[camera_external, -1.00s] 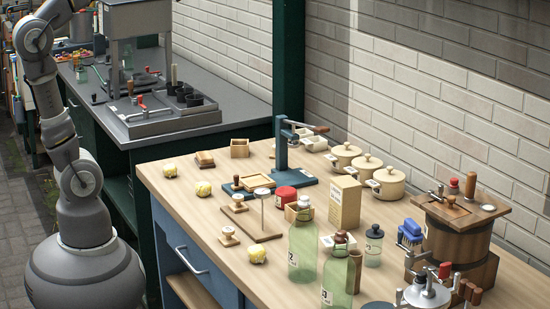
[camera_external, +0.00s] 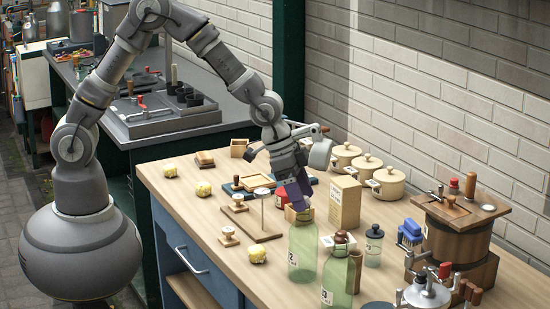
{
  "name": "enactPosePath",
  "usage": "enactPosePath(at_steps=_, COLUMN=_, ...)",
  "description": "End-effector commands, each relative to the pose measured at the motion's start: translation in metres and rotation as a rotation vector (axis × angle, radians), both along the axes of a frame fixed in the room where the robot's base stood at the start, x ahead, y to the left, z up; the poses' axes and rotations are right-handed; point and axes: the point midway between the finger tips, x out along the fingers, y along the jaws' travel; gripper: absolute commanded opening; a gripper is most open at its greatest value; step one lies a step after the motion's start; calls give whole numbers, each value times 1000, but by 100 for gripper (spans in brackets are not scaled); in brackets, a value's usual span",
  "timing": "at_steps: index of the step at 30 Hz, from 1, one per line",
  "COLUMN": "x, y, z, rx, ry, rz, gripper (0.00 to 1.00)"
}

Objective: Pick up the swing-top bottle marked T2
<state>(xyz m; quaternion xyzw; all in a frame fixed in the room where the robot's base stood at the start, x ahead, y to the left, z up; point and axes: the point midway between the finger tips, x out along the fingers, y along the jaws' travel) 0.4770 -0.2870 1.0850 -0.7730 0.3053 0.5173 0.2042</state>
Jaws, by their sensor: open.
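Two green glass swing-top bottles stand upright near the front of the wooden counter. The left bottle (camera_external: 303,250) has a white label that seems to read 2, so it looks like T2. The right bottle (camera_external: 337,279) has a label that seems to read 3, and a brown stopper. My gripper (camera_external: 298,202) points down at the top of the left bottle, its purple fingers at or just behind the neck. It hides the stopper there. I cannot tell whether the fingers touch or straddle the neck. The jaws are open.
A tan carton (camera_external: 344,203) stands close behind the bottles, and a small lidded jar (camera_external: 374,247) is to their right. A wooden churn (camera_external: 459,230) stands further right. Cream lidded pots (camera_external: 389,183) line the wall.

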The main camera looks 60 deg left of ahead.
Motion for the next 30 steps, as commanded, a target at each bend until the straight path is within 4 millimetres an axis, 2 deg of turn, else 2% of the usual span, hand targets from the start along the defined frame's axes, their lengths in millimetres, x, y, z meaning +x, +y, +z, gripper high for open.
enactPosePath(at_steps=1, x=3, y=0, z=-12, rx=1, ry=3, rz=1, gripper=66)
enactPosePath(at_steps=6, x=9, y=-5, z=-30, rx=0, ry=0, rz=1, gripper=66)
enactPosePath(at_steps=13, x=11, y=-6, z=-31, rx=0, ry=-1, rz=1, gripper=66)
enactPosePath(at_steps=14, x=11, y=-6, z=-31, rx=-1, ry=-1, rz=2, gripper=64)
enactPosePath(at_steps=22, x=10, y=-5, z=-30, rx=-1, ry=-1, rz=2, gripper=2)
enactPosePath(at_steps=30, x=11, y=-5, z=-30, rx=-1, ry=-1, rz=2, gripper=0)
